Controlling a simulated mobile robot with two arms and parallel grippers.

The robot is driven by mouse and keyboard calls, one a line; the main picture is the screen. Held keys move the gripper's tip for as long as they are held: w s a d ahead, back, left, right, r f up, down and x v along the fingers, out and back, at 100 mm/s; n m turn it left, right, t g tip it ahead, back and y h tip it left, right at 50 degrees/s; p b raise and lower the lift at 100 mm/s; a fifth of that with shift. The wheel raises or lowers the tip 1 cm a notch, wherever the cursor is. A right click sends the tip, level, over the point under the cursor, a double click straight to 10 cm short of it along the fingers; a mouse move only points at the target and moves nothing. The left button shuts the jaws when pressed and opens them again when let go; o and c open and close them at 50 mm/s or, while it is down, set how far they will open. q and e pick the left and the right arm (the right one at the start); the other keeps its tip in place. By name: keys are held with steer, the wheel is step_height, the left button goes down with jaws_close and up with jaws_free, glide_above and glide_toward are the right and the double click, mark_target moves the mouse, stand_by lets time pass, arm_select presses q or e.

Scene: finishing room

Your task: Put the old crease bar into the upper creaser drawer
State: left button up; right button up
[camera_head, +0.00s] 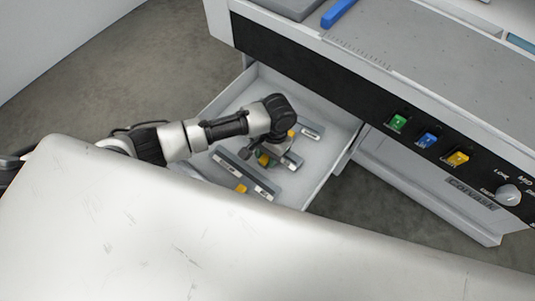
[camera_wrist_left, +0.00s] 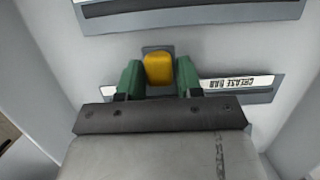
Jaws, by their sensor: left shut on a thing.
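My left gripper (camera_head: 266,159) reaches down into the open drawer (camera_head: 225,101). In the left wrist view, its green fingers (camera_wrist_left: 159,78) are shut on the yellow tab of a grey crease bar (camera_wrist_left: 262,88), whose white label shows upside down. The held bar lies inside the drawer walls; I cannot tell whether it touches the floor. Another long grey bar (camera_head: 229,161) with a yellow tab lies nearer the drawer's front. It may be the bar at the top of the left wrist view (camera_wrist_left: 200,14). My right gripper is not in view.
A small labelled grey piece (camera_head: 312,131) shows farther back in the drawer. The creaser (camera_head: 430,75) stands above, with green, blue and yellow buttons and a knob (camera_head: 508,192). A large white scuffed surface (camera_head: 190,240) fills the foreground. Grey floor shows at the left.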

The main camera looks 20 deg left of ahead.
arm_select(q)
steer(key=shift+f, duration=0.5)
stand_by(0.3)
steer(key=o, duration=1.1)
steer(key=p+v, duration=0.1)
steer(key=v, duration=0.9)
steer(key=shift+r+p, duration=0.3)
steer(key=shift+r, duration=0.05)
